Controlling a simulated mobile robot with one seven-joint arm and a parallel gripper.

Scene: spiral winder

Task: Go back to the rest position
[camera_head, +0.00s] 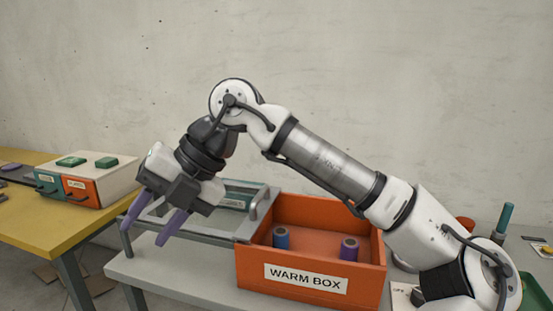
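My gripper (150,230) hangs at the left of the view, its two purple fingers pointing down and apart. Nothing shows between the fingers. It is in front of a grey metal frame (232,229) and to the left of the orange box labelled "WARM BOX" (258,296). My arm reaches from the lower right, up to a bend at the upper middle, then down to the gripper. It partly hides the box and the frame.
The warm box holds a blue spool (281,238) and a purple spool (349,249). A yellow table (50,226) at the left carries a box with green and orange fronts (88,178). The air above the arm is clear, with a bare wall behind.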

